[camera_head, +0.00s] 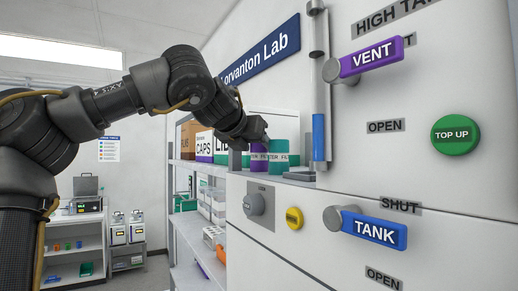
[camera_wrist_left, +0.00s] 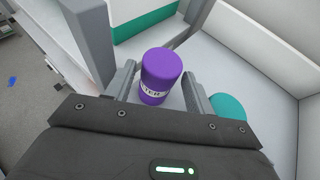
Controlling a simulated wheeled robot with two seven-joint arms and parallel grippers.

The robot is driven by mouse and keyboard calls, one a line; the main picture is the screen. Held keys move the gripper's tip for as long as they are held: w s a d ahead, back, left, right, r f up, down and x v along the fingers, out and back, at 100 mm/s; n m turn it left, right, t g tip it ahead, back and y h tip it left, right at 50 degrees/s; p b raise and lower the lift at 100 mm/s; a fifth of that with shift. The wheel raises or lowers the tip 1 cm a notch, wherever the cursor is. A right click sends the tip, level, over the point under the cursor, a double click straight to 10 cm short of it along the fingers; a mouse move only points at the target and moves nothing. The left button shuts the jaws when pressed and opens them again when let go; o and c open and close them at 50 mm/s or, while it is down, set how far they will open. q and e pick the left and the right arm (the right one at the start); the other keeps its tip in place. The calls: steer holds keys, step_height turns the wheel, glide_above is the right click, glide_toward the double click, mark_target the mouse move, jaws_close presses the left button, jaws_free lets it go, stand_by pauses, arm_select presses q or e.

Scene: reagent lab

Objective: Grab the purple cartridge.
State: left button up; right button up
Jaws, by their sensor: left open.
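The purple cartridge (camera_head: 258,158) stands upright on a shelf ledge in the head view, with a pale label band. In the left wrist view the purple cartridge (camera_wrist_left: 162,66) lies between the two fingers. My left gripper (camera_head: 254,138) reaches in from the left in the head view, right at the cartridge's top. In the left wrist view my left gripper (camera_wrist_left: 159,78) is open, with a finger on either side of the cartridge; whether they touch it I cannot tell. My right gripper is not in view.
A teal cartridge (camera_head: 279,161) stands right of the purple one; its teal top (camera_wrist_left: 228,106) is close to the right finger. Boxes marked CAPS (camera_head: 204,147) stand to the left. A white panel with VENT (camera_head: 372,57) and TANK (camera_head: 372,229) levers fills the right.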

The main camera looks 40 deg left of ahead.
arm_select(q)
steer(key=shift+x, duration=0.9)
steer(key=shift+s, duration=0.2)
steer(key=shift+s+d+r, duration=0.15)
steer(key=shift+c, duration=1.1)
steer(key=shift+s, duration=0.1)
steer(key=shift+c, duration=1.2)
steer(key=c, duration=0.3)
